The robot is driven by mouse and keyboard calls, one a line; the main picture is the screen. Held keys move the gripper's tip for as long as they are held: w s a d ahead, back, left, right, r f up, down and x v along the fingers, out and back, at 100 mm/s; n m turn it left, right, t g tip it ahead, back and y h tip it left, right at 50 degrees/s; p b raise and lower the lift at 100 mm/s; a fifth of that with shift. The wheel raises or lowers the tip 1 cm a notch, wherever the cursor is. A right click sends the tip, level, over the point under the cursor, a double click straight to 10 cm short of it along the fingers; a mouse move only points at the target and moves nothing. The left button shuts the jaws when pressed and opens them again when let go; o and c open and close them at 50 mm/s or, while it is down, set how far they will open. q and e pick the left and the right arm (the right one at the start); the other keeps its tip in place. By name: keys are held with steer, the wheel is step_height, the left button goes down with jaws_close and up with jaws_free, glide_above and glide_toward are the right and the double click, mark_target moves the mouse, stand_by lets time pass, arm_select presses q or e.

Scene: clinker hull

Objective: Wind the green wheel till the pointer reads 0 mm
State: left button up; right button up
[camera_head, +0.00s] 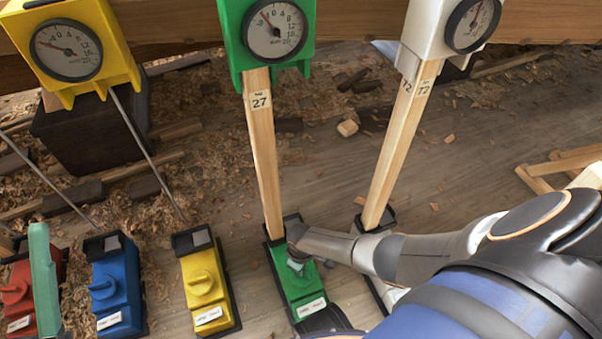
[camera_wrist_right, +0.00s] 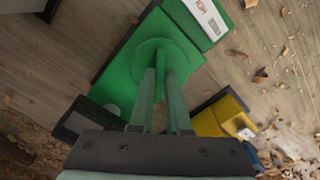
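The green wheel (camera_wrist_right: 140,58) is on a green jack base (camera_head: 302,294) under a wooden post marked 27. The green dial (camera_head: 275,28) is at the post's top; its red pointer leans up and left, seemingly just left of the 0, but the small figures are hard to read. My right gripper (camera_head: 296,262) reaches down onto the wheel and hides much of it. In the right wrist view its two fingers (camera_wrist_right: 161,77) stand close together over the wheel's middle, seemingly on its raised grip. A pale green upright piece (camera_head: 42,280) at far left looks like my left gripper's finger.
Yellow (camera_head: 206,290), blue (camera_head: 115,290) and red (camera_head: 18,292) bases stand to the left. A yellow dial (camera_head: 67,50) and a white dial (camera_head: 472,24) flank the green one. A second post (camera_head: 393,160) stands to the right. Shavings litter the plank floor.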

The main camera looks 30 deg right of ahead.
jaws_close()
steer(key=shift+m, duration=0.4)
steer(key=m+p, duration=0.1)
steer(key=m, duration=0.8)
steer(key=shift+p, duration=0.35)
steer(key=shift+m, duration=0.3)
steer(key=o, duration=0.6)
jaws_free()
steer(key=shift+c, duration=0.2)
